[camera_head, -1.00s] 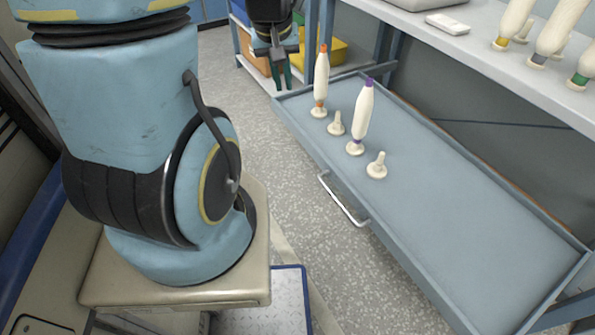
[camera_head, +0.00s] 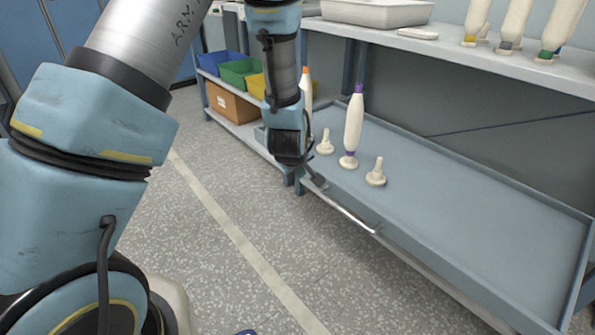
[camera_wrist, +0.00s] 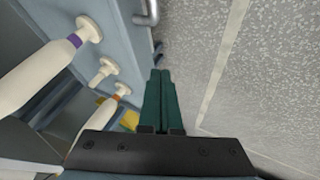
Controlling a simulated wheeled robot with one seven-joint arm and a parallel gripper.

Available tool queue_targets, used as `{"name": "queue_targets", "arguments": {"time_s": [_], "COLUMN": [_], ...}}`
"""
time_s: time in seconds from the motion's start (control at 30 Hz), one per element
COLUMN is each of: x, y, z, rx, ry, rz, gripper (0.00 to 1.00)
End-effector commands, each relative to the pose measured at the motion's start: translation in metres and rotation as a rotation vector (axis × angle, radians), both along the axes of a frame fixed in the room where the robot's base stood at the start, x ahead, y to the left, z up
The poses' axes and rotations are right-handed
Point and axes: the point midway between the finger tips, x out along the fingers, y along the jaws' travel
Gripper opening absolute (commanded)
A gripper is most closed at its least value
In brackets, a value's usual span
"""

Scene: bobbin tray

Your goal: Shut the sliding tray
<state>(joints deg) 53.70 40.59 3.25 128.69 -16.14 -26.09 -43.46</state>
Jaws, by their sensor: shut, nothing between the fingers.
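The sliding tray (camera_head: 470,215) is pulled out from under the bench in the head view. Its front carries a metal bar handle (camera_head: 350,214), which also shows at the top of the wrist view (camera_wrist: 148,16). My gripper (camera_wrist: 160,72) is shut and empty, its green fingers together, pointing along the outside of the tray front. The fingertips look apart from the handle in the wrist view. In the head view my wrist is at the handle's far left end and mostly hides the fingers; contact there cannot be told.
On the tray stand a purple-tipped bobbin (camera_head: 354,125), an orange-tipped bobbin (camera_head: 306,88) partly behind my wrist, and two empty pegs (camera_head: 376,173). More bobbins (camera_head: 512,25) stand on the bench. Coloured bins (camera_head: 240,73) sit on a shelf behind. The floor before the tray is clear.

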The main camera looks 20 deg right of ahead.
Motion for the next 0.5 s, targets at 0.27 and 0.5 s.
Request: {"name": "queue_targets", "arguments": {"time_s": [0.27, 0.5], "x": [0.028, 0.035], "y": [-0.020, -0.052], "z": [-0.048, -0.045], "rx": [0.002, 0.001], "ry": [0.001, -0.002], "rz": [0.000, -0.004], "gripper": [0.00, 0.00]}}
